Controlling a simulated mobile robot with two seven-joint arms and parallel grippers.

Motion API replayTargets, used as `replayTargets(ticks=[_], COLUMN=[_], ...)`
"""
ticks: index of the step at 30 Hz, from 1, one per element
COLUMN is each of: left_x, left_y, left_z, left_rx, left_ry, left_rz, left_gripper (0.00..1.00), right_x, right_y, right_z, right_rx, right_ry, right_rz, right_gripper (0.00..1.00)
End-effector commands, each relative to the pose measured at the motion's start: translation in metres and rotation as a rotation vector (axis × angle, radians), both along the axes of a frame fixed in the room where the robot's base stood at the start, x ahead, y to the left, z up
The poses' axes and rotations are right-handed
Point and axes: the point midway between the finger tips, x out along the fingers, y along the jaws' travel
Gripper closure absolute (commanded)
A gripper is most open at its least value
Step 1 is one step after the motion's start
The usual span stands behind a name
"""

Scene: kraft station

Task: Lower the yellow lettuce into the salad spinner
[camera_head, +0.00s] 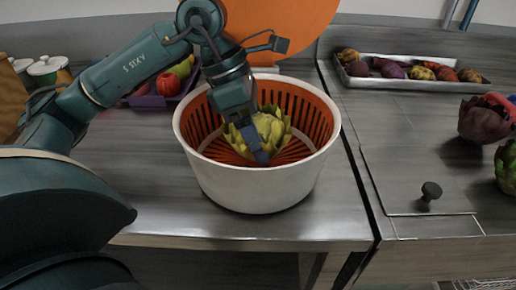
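The salad spinner (255,190) is a white bowl with an orange slotted basket (302,112) inside, standing near the front of the left counter. The yellow lettuce (272,128) is inside the basket opening, below the rim. My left gripper (262,145) reaches down into the spinner from above, shut on the lettuce. One dark finger lies across the lettuce's near side; the other finger is hidden. I cannot tell whether the lettuce touches the basket floor. My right gripper is not in view.
A large orange disc (285,25) stands behind the spinner. A purple crate of produce (150,98) and lidded pots (48,70) are at the back left. On the right counter are a metal tray (410,82) of vegetables, a dark purple vegetable (484,120), a green one (508,168) and a black knob (430,192).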

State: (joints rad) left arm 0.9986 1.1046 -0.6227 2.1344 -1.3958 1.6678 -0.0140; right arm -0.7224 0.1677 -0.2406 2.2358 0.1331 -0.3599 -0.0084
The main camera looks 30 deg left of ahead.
Motion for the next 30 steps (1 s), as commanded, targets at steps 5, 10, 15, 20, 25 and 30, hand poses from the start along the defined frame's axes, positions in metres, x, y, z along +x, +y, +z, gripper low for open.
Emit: replayTargets(ticks=[5, 10, 15, 20, 25, 30], left_x=[0.0, 0.0, 0.0, 0.0, 0.0, 0.0], left_y=[0.0, 0.0, 0.0, 0.0, 0.0, 0.0], left_z=[-0.003, -0.006, -0.008, -0.011, -0.013, -0.016], left_rx=[0.0, 0.0, 0.0, 0.0, 0.0, 0.0], left_ry=[-0.001, -0.001, -0.001, -0.001, -0.001, -0.001], left_rz=[0.001, 0.001, 0.001, 0.001, 0.001, 0.001], left_gripper=[0.46, 0.46, 0.46, 0.46, 0.46, 0.46], right_x=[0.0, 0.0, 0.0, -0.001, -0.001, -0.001], right_y=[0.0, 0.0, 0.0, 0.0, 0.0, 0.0], right_z=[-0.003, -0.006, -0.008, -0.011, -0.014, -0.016], right_rx=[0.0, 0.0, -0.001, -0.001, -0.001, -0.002], right_ry=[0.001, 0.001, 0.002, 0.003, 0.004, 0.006], right_rz=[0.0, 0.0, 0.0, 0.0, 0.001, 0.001], right_gripper=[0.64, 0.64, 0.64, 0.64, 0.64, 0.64])
